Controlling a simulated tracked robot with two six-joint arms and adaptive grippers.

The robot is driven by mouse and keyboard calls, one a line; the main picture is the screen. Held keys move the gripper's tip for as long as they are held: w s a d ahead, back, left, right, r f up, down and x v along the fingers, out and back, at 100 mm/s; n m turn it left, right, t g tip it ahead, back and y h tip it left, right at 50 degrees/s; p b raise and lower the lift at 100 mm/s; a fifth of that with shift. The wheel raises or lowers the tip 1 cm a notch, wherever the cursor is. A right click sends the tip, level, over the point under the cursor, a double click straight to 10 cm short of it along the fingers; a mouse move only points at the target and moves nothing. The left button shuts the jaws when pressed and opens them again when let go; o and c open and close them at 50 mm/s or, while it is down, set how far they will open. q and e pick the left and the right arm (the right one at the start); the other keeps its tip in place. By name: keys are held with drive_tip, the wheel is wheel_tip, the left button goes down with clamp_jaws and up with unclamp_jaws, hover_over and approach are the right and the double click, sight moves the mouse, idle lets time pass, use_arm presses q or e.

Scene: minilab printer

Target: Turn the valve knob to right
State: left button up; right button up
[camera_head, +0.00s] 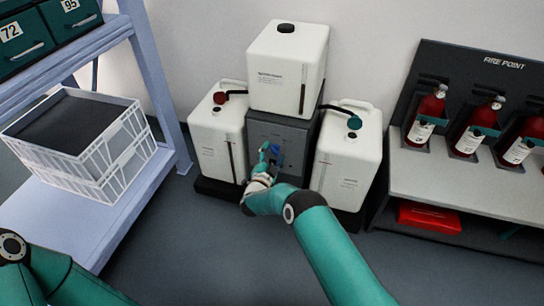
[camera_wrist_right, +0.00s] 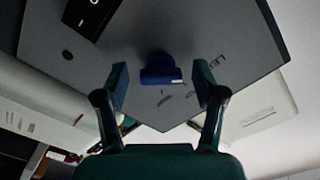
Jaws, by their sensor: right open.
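The blue valve knob (camera_wrist_right: 160,70) sits on the front face of a grey box (camera_wrist_right: 215,40). In the head view the knob (camera_head: 275,150) is small and partly hidden by my right gripper (camera_head: 267,155). The grey box (camera_head: 296,135) stands between two white canisters, under a third. In the right wrist view my right gripper (camera_wrist_right: 161,88) is open, with one finger on each side of the knob. Gaps show between the fingers and the knob, and I see no contact. My left gripper is out of view; only part of my left arm shows at the lower left.
White canisters stand left (camera_head: 215,140) and right (camera_head: 350,155) of the box, and one (camera_head: 290,65) on top. A shelf (camera_head: 160,85) with a white crate (camera_head: 120,155) is at left. Fire extinguishers (camera_head: 427,115) stand on a bench at right. The floor in front is clear.

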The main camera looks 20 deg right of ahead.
drive_tip(key=c, duration=1.1)
drive_tip(key=shift+a, duration=0.15)
drive_tip(key=shift+c, duration=0.2)
